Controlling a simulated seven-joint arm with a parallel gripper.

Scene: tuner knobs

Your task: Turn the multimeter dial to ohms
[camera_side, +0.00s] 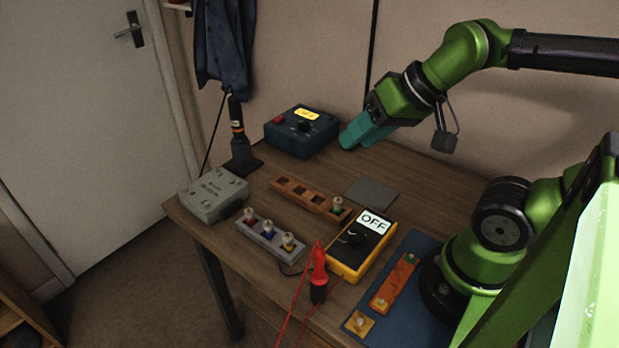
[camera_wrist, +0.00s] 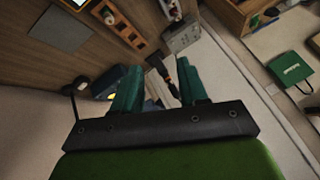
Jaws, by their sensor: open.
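The multimeter (camera_side: 361,245) is a yellow-edged box with a black face near the table's front right. Its white display reads OFF. A dark round dial (camera_side: 352,237) sits on its face below the display; where its pointer aims is too small to tell. My gripper (camera_side: 349,140) has teal fingers and hangs above the back of the table, beside the dark blue box and well apart from the multimeter. In the wrist view the two teal fingers (camera_wrist: 160,88) stand apart with nothing between them. The dial cannot be made out in the wrist view.
A dark blue box (camera_side: 302,132) with a yellow display stands at the back. A grey box (camera_side: 213,194), a grey block (camera_side: 270,238) with coloured knobs and a wooden block (camera_side: 306,196) lie left of the multimeter. A red probe (camera_side: 319,270) stands close in front. A grey pad (camera_side: 371,193) lies behind.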

